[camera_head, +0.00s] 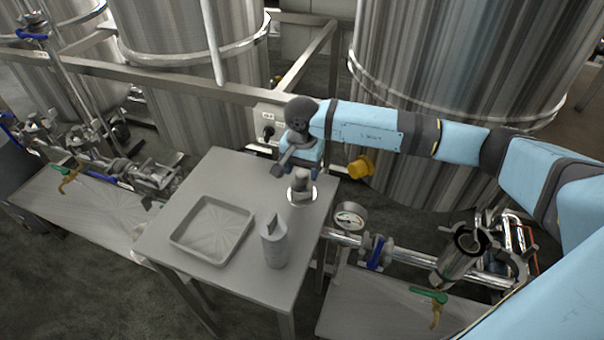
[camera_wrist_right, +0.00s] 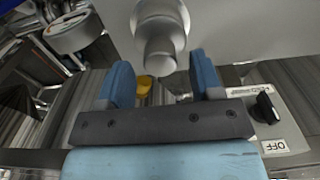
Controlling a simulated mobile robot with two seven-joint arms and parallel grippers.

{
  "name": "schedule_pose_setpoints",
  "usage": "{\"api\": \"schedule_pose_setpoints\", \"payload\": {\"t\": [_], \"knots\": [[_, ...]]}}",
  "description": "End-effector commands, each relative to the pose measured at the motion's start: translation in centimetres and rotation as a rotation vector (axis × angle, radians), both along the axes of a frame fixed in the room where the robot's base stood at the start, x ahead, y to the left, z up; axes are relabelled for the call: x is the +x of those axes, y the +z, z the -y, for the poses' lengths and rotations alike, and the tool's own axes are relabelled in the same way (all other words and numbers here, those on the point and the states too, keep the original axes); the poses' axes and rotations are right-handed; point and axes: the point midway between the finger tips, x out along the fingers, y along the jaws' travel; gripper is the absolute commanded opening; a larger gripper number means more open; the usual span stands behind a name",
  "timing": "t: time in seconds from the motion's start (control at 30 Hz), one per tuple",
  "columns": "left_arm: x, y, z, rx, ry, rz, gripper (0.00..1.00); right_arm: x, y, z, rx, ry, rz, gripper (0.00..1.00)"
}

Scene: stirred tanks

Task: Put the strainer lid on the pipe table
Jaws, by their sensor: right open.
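The strainer lid (camera_head: 301,188), a round metal disc with a stubby knob, sits near the back right edge of the grey table (camera_head: 179,221). My right gripper (camera_head: 297,168) is just above and behind it, open. In the right wrist view the lid (camera_wrist_right: 160,18) is ahead of my open right gripper (camera_wrist_right: 161,82). Its knob points back toward the gap between the blue fingers, with clear space on both sides. The open strainer body (camera_head: 462,250) stands on the pipe at the right. My left gripper is not in view.
A shallow square tray (camera_head: 212,230) and an upright grey cylinder (camera_head: 273,245) with a notched top stand on the table. A pressure gauge (camera_head: 350,216) and a blue-handled valve (camera_head: 376,251) are right of it. Large steel tanks (camera_head: 430,90) rise behind.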

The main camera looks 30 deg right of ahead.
Motion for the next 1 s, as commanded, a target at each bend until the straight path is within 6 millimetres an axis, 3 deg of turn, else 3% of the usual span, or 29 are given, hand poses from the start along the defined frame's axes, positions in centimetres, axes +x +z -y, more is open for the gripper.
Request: {"api": "schedule_pose_setpoints", "payload": {"t": [0.2,0.43,0.63,1.0], "knots": [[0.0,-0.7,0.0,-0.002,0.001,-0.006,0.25,0.1,5.0,0.0,0.000,0.001,0.006,0.60],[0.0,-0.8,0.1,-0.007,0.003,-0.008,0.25,0.0,8.8,0.0,-0.001,0.001,0.002,0.60],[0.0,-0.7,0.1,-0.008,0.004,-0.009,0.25,0.0,9.9,0.0,-0.001,0.001,0.001,0.60],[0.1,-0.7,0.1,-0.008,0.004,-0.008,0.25,0.0,10.0,0.0,-0.001,0.001,0.001,0.60]]}}
